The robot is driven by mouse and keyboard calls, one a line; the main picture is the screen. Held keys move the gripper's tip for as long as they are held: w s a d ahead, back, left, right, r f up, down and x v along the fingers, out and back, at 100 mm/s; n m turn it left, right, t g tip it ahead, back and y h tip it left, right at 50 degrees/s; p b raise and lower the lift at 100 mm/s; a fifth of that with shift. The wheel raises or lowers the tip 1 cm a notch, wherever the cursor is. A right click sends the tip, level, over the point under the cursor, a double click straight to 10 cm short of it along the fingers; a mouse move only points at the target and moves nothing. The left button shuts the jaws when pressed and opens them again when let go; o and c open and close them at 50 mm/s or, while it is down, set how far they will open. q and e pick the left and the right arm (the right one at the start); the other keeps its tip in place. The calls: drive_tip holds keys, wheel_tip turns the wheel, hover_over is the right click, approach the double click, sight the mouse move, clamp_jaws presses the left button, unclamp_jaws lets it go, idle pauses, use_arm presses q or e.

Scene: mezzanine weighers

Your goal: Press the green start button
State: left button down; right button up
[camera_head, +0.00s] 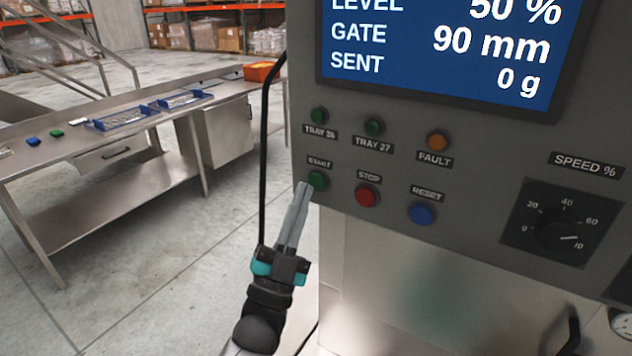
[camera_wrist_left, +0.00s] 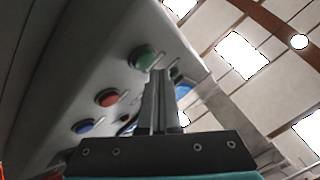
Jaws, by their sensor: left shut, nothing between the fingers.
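The green start button (camera_head: 318,180) sits on the grey control panel (camera_head: 300,140) under the START label. In the left wrist view a green button (camera_wrist_left: 143,57) lies just left of the fingertips. My left gripper (camera_head: 303,189) is shut and empty, its fingers pointing up at the panel. Its tips are at the lower left edge of the start button in the head view. They also show in the left wrist view (camera_wrist_left: 160,76). I cannot tell whether they touch the button. My right gripper is not in view.
The red stop button (camera_head: 367,195) and blue reset button (camera_head: 422,213) are to the right. Green tray lamps (camera_head: 375,127) and an orange fault lamp (camera_head: 437,141) sit above. A speed knob (camera_head: 560,236) is farther right. A steel table (camera_head: 90,185) stands at left.

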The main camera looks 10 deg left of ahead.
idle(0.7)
use_arm(q)
drive_tip(key=shift+w+d, duration=0.15)
drive_tip(key=shift+w, duration=0.25)
drive_tip(key=shift+w+d+b, duration=0.1)
drive_tip(key=shift+w+b, duration=0.3)
idle(0.5)
drive_tip(key=shift+s, duration=0.15)
drive_tip(key=shift+s+a+p, duration=0.3)
drive_tip(key=shift+s+p, duration=0.15)
drive_tip(key=shift+s, duration=0.2)
drive_tip(key=s, duration=0.1)
drive_tip(key=s+a+p, duration=0.1)
drive_tip(key=s, duration=0.1)
drive_tip(key=s+p, duration=0.1)
drive_tip(key=shift+s+a, duration=0.35)
drive_tip(key=shift+s, duration=0.05)
